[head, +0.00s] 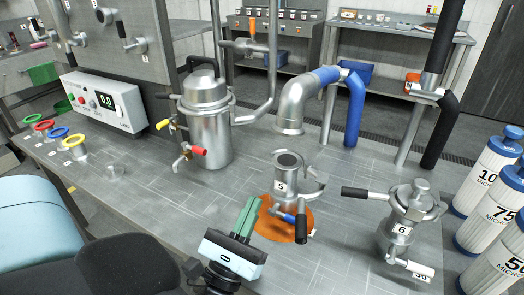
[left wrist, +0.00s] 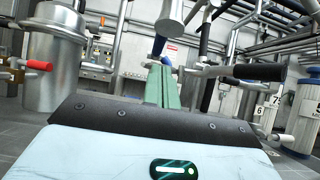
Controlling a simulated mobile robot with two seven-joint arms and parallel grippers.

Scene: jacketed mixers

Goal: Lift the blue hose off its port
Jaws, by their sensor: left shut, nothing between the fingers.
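The blue hose (head: 355,112) rises from behind the bench and bends over into a metal elbow with a blue band. The elbow's open end (head: 288,125) hangs over the port marked 5 (head: 288,165), with a visible gap between them. My left gripper (head: 250,203) has green fingers, shut and empty, in front of and left of port 5, apart from the hose. In the left wrist view its fingers (left wrist: 160,70) point up ahead, with a metal pipe end (left wrist: 171,14) above them. My right gripper is not in view.
A vessel marked 6 (head: 408,205) with a black handle stands right. A jacketed metal vessel (head: 207,125) stands left behind, with red and yellow valve handles. The bench left of my gripper is mostly clear.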

